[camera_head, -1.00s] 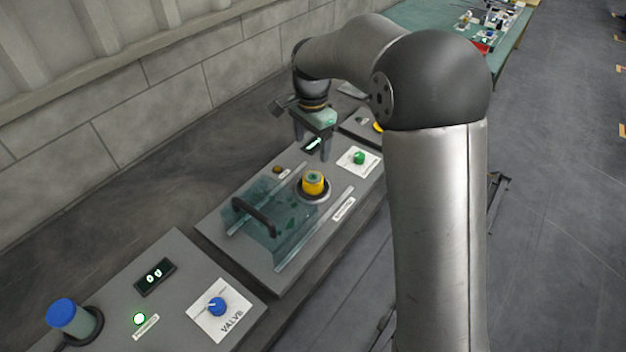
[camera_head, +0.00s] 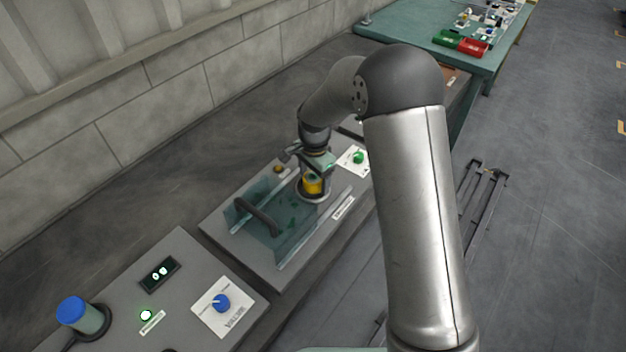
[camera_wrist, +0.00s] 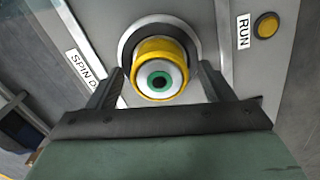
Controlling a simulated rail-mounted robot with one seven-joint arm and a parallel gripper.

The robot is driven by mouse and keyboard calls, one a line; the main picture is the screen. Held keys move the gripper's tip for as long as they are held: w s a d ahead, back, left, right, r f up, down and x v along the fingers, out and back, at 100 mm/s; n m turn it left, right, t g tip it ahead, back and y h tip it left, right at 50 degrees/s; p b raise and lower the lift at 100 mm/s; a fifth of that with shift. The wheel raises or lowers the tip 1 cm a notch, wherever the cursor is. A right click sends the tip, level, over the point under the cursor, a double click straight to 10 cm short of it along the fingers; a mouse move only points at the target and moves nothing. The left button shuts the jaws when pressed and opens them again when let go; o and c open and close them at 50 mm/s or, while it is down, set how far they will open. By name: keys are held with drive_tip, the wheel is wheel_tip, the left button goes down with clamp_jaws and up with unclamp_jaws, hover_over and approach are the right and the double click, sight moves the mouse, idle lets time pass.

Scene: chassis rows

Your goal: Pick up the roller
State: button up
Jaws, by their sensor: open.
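The roller (camera_head: 312,184) is a short yellow cylinder standing in a dark round seat on the middle grey panel. In the wrist view the roller (camera_wrist: 159,70) shows its end face, white with a green ring and a dark centre. My gripper (camera_head: 316,172) is just above and around the roller's top in the head view. In the wrist view my gripper (camera_wrist: 160,82) is open, with one finger on each side of the roller. Gaps show between the fingers and the roller, so it is not held.
A clear cover with a black handle (camera_head: 256,216) lies beside the roller on the same panel. A yellow RUN button (camera_wrist: 267,26) is near the right finger. A green knob (camera_head: 360,157) is behind. A panel with a blue knob (camera_head: 221,303) and a blue-capped cylinder (camera_head: 82,317) is in front.

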drive_tip(key=shift+c, duration=0.3)
drive_tip(key=c, duration=1.1)
drive_tip(key=shift+r, duration=0.1)
drive_tip(key=shift+c, duration=0.2)
